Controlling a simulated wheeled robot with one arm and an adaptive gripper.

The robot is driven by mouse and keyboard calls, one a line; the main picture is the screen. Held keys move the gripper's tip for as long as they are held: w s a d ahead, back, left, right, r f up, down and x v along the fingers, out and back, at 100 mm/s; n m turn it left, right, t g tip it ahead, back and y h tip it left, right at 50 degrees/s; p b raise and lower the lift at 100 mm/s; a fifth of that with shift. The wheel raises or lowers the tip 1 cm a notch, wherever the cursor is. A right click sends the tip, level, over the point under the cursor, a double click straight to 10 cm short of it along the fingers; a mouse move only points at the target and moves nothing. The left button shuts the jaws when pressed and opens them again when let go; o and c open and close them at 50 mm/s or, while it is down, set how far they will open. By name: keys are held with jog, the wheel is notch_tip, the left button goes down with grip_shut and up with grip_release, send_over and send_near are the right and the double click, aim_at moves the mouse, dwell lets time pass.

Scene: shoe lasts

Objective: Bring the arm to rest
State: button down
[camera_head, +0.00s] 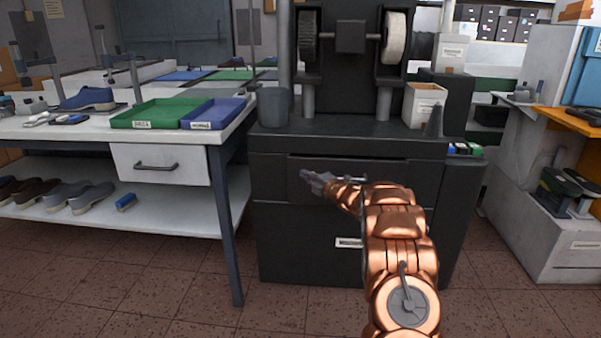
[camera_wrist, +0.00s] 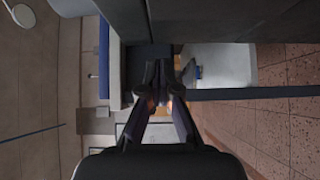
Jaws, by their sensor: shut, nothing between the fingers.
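My copper-coloured arm reaches up from the bottom of the head view, bending left in front of the dark machine cabinet (camera_head: 300,240). My gripper (camera_head: 308,178) points left, in front of the cabinet's drawer front. It looks shut and holds nothing. In the wrist view my gripper (camera_wrist: 160,75) also shows, its two dark fingers meeting near the middle. Nothing lies between the fingertips. Whether the arm touches the cabinet cannot be told from these views.
A white workbench (camera_head: 60,130) stands left, with a green tray (camera_head: 153,113), a blue tray (camera_head: 212,113) and a drawer (camera_head: 160,165). A grey cup (camera_head: 272,107) and a white box (camera_head: 424,104) stand on the cabinet. Tiled floor (camera_head: 170,285) is clear at lower left.

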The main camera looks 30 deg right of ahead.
jog(key=shift+s+d, duration=0.15)
jog(key=shift+s, duration=0.9)
jog(key=shift+s+d, duration=0.15)
jog(key=shift+s, duration=0.85)
jog(key=s+a+r+m+g+h+p, duration=0.35)
jog(key=r+m+p, duration=0.2)
jog(key=r, duration=0.35)
jog(key=s+a+r+m+g+h+p, duration=0.3)
jog(key=s+r+m+h+p, duration=0.15)
jog(key=r+p, duration=0.4)
jog(key=s+a+r+m+g+y+p, duration=0.1)
jog(key=s+a+r+m+g+p, duration=0.2)
jog(key=s+a, duration=0.7)
jog(key=s+a+r+m+g+y+p, duration=0.2)
jog(key=s+a+r+g+p, duration=0.3)
jog(key=s, duration=1.7)
jog(key=s+a+r+m+g+y+p, duration=0.2)
jog(key=s+a+r+m+g+p, duration=0.2)
jog(key=s+a, duration=1.1)
jog(key=s+g+p, duration=0.1)
jog(key=p, duration=0.2)
jog(key=shift+s+a+m+p, duration=0.3)
jog(key=shift+s+a+p, duration=0.05)
